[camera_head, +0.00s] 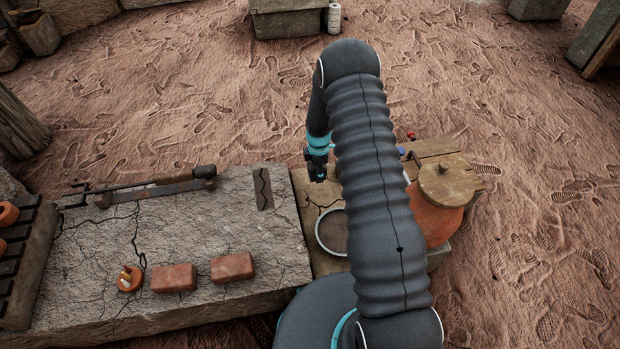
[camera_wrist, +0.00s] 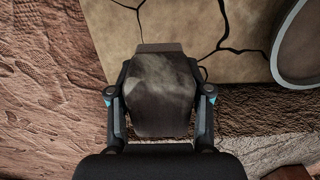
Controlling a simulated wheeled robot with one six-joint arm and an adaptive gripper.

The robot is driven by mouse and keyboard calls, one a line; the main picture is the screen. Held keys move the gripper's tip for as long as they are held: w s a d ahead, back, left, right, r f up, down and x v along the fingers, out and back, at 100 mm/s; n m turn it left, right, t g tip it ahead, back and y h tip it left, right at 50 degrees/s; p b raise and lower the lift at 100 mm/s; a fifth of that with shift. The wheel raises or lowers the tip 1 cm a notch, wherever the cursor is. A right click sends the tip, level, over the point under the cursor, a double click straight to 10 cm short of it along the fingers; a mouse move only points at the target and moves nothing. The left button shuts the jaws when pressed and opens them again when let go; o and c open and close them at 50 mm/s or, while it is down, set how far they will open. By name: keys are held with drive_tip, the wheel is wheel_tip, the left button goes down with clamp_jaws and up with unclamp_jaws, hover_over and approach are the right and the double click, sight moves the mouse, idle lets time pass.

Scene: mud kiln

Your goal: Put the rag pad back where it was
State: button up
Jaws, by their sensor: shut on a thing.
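The rag pad (camera_wrist: 160,95) is a grey-brown, worn-looking block of cloth in the wrist view. My gripper (camera_wrist: 158,78) is shut on it, with a finger on either side. In the wrist view the pad shows over the edge of a pale, cracked tabletop (camera_wrist: 175,20); I cannot tell its height above it. In the head view my gripper (camera_head: 318,172) points down near the far-left corner of the small table, and the pad cannot be made out there.
A round, rimmed dish (camera_head: 331,232) is on the small table, partly behind my arm. A lidded clay pot (camera_head: 436,215) stands to the right. The stone slab (camera_head: 200,235) at left carries two bricks (camera_head: 175,278), a small orange pot (camera_head: 130,279), long tools (camera_head: 150,187) and a dark strip (camera_head: 264,190).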

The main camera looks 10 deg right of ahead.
sight(310, 178)
drive_tip(key=shift+w+a+f, duration=1)
drive_tip(key=shift+a, duration=0.25)
drive_tip(key=shift+f, duration=1.95)
drive_tip(key=shift+f, duration=0.1)
drive_tip(key=o, duration=1.1)
